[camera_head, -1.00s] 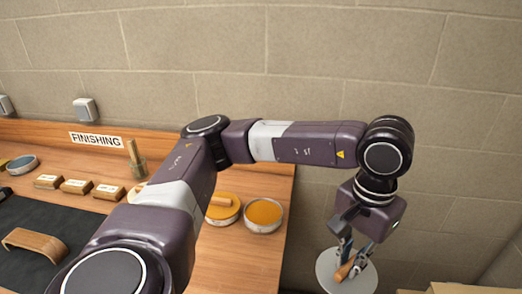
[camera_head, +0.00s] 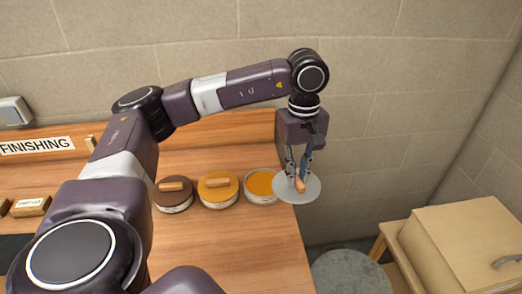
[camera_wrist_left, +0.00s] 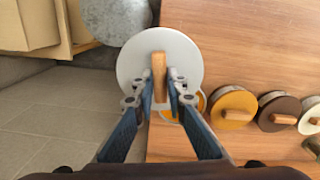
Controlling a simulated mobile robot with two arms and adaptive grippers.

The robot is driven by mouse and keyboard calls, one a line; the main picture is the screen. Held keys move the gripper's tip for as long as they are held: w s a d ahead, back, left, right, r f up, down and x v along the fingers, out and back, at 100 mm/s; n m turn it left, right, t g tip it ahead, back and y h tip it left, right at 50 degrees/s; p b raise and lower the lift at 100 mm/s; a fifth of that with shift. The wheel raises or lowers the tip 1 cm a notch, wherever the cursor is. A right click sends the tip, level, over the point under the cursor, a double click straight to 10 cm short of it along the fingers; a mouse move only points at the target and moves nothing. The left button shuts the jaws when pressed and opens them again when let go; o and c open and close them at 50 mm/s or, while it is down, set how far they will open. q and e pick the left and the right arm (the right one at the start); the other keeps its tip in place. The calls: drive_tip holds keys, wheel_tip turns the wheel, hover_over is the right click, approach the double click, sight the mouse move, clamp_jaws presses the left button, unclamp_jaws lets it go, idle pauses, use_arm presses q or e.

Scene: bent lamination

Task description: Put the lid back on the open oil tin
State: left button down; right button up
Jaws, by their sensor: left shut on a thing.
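My left gripper (camera_head: 300,181) is shut on the wooden handle of a round pale grey lid (camera_head: 310,192). In the left wrist view the fingers (camera_wrist_left: 160,92) pinch the handle of the lid (camera_wrist_left: 185,55) from both sides. The lid is held near the bench's right edge and overlaps the right side of the open oil tin (camera_head: 260,182), whose orange content shows. In the left wrist view the lid hides most of that tin (camera_wrist_left: 201,101). Whether lid and tin touch, I cannot tell. My right gripper is not in view.
A tin with a yellow-orange lid (camera_head: 217,189) and one with a dark brown lid (camera_head: 173,195) stand left of the open tin on the bench (camera_head: 240,245). A grey round top (camera_head: 350,272) and a beige box (camera_head: 470,245) are at the right. A FINISHING sign (camera_head: 37,146) is at the back.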

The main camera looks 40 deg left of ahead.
use_arm(q)
drive_tip(key=w+a+f+n, duration=0.2)
drive_tip(key=a+n, duration=0.7)
drive_tip(key=a, duration=0.3)
drive_tip(key=shift+n, duration=0.5)
drive_tip(key=shift+a+f+b, duration=0.25)
drive_tip(key=shift+f+b, duration=1)
drive_tip(key=shift+f, duration=0.3)
drive_tip(key=shift+a+f+b, duration=0.2)
drive_tip(key=shift+f+b, duration=1.05)
drive_tip(key=shift+f, duration=0.3)
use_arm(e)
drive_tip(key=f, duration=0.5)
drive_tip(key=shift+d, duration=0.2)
use_arm(q)
drive_tip(key=shift+p, duration=0.3)
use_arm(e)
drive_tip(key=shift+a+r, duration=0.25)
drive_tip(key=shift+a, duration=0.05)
use_arm(q)
drive_tip(key=shift+f, duration=0.15)
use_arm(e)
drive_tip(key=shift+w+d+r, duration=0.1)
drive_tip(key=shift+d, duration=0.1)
use_arm(q)
drive_tip(key=c, duration=1.4)
unclamp_jaws()
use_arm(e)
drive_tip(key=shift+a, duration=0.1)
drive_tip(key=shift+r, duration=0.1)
